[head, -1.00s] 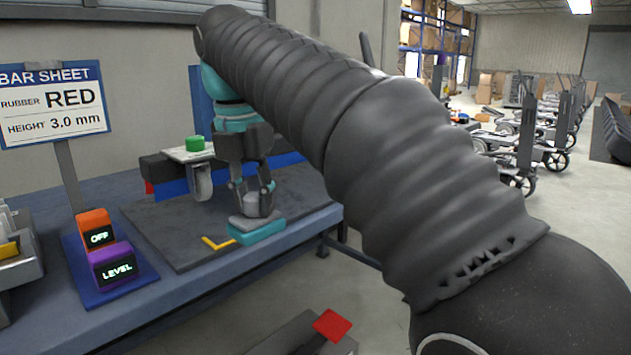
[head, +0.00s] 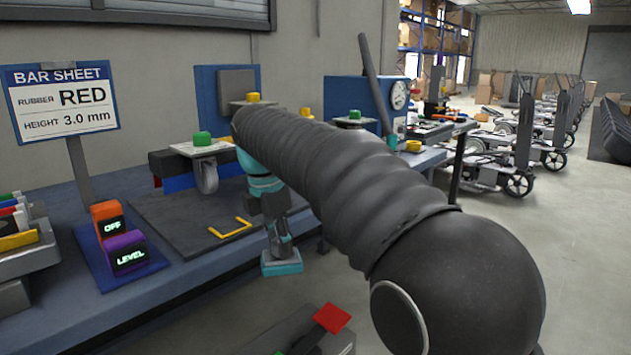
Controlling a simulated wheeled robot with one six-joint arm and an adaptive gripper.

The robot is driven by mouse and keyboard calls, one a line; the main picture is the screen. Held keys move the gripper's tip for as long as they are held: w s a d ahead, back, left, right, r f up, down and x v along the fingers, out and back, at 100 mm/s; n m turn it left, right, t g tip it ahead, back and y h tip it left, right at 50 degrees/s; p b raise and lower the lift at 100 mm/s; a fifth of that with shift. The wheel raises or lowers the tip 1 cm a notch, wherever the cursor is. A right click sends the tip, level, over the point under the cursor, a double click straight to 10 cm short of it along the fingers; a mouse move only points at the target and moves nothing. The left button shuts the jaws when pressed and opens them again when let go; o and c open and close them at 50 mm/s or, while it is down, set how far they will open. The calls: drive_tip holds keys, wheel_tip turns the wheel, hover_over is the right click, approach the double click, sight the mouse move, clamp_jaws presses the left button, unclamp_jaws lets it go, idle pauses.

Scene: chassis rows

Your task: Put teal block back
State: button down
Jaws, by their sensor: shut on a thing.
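The teal block (head: 281,264) is at the lower end of my gripper (head: 282,246), in the head view. My gripper points down and is shut on the block's top part. The block hangs in front of the bench's front edge, over the floor side, clear of the dark mat (head: 190,217). A yellow corner mark (head: 231,229) lies on the mat to the left of the gripper and is bare. My own arm hides part of the bench behind.
An orange block reading OFF (head: 109,218) and a purple block reading LEVEL (head: 127,252) stand on a blue base at left. A caster (head: 207,177) under a plate with a green knob stands behind the mat. A red piece (head: 332,318) shows low in front.

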drive_tip(key=w+d+f+m+g, duration=0.1)
drive_tip(key=w+d+f+m, duration=0.2)
drive_tip(key=f, duration=0.4)
drive_tip(key=w+d+f+m, duration=0.1)
drive_tip(key=d+f+m, duration=0.35)
drive_tip(key=f, duration=0.35)
drive_tip(key=w+d+f+m+g, duration=0.1)
drive_tip(key=w+d+f+m, duration=0.2)
drive_tip(key=f, duration=0.4)
drive_tip(key=s+d+f+m, duration=0.2)
drive_tip(key=d+f+m, duration=0.2)
drive_tip(key=f, duration=0.3)
drive_tip(key=s+d+f+m+y, duration=0.1)
drive_tip(key=s+d+f+m, duration=0.2)
drive_tip(key=d+f+m, duration=0.1)
drive_tip(key=s+d+f+m, duration=0.3)
drive_tip(key=f+m, duration=0.3)
drive_tip(key=f, duration=0.3)
drive_tip(key=shift+d+f+g, duration=0.3)
drive_tip(key=shift+d+g, duration=0.1)
drive_tip(key=shift+d, duration=0.2)
